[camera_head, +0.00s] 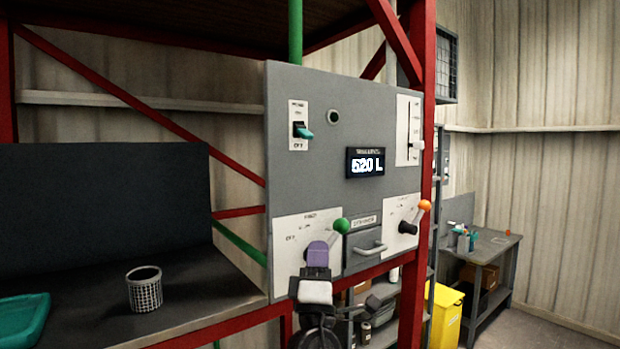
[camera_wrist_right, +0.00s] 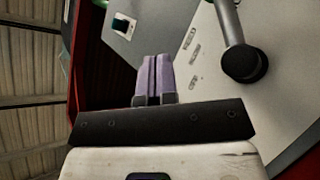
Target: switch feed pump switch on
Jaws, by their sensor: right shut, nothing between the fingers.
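The switch (camera_head: 303,131) has a teal lever on a white plate at the upper left of the grey panel (camera_head: 335,95). Its lever sticks out and tilts down towards the OFF label; the small upper label is too blurred to read. In the right wrist view a small dark switch with a teal part (camera_wrist_right: 121,25) shows at the top left. My right gripper (camera_head: 318,252), with purple fingers, is shut and empty below the switch, in front of the panel's lower left part. The closed fingers also show in the right wrist view (camera_wrist_right: 154,78). My left gripper is out of view.
A green-knobbed lever (camera_head: 341,226) is close beside my right gripper; its grey arm shows in the wrist view (camera_wrist_right: 228,22). An orange-knobbed lever (camera_head: 424,206), a drawer handle (camera_head: 368,249), a white slider (camera_head: 416,146) and a "520 L" display (camera_head: 366,162) are further right.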

